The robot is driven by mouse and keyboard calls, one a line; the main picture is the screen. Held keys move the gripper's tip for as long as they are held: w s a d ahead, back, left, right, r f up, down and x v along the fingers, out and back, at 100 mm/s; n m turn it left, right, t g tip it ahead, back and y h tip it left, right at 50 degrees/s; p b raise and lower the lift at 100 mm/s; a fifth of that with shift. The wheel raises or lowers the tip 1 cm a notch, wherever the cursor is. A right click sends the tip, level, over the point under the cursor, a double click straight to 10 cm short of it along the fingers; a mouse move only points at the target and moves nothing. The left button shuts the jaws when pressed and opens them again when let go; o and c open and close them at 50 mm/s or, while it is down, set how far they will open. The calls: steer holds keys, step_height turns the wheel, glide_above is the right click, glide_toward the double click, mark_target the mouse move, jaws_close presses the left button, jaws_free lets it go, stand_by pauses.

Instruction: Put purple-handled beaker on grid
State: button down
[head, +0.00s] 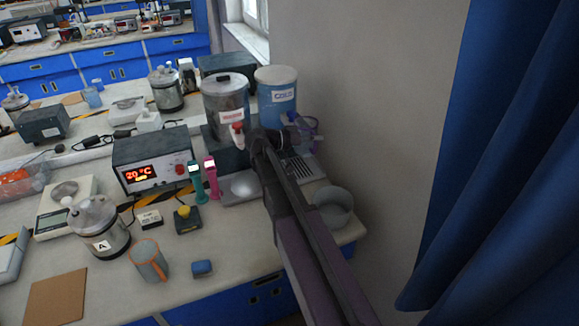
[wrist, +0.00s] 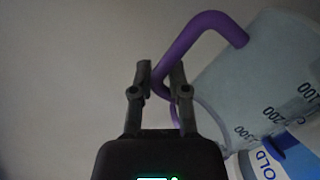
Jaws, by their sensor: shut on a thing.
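The purple-handled beaker is a translucent grey vessel with dark graduation marks (wrist: 240,85). In the wrist view it is tilted at the right, and its purple handle (wrist: 195,32) runs down between my fingers. My gripper (wrist: 161,78) is shut on that handle. In the head view the beaker (head: 307,133) shows partly behind my gripper (head: 287,132), in front of the blue COLD container. The slotted grid (head: 301,169) lies below it at the right end of the bench, partly hidden by my arm.
The blue COLD container (head: 276,95) and a grey lidded container (head: 225,100) stand behind. A grey round pot (head: 333,206) is at the right bench edge. A temperature box (head: 153,160) and an orange-handled beaker (head: 148,260) stand left. The wall is close at right.

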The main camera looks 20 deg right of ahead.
steer(key=shift+w, duration=0.1)
stand_by(0.3)
steer(key=w+f+b, duration=0.4)
steer(key=f+b, duration=0.9)
steer(key=shift+a+f+b, duration=0.15)
steer(key=shift+f+b, duration=0.2)
steer(key=shift+b, duration=0.05)
stand_by(0.4)
steer(key=shift+w+a+f+b, duration=0.1)
steer(key=shift+w+f+b, duration=0.1)
steer(key=shift+w, duration=0.45)
steer(key=shift+w+f+b, duration=0.2)
steer(key=shift+w+b, duration=0.05)
steer(key=shift+w, duration=0.35)
steer(key=shift+w+a+f+b, duration=0.1)
steer(key=shift+w+f+b, duration=0.1)
steer(key=shift+w, duration=0.45)
steer(key=shift+f, duration=0.1)
steer(key=c, duration=0.6)
jaws_free()
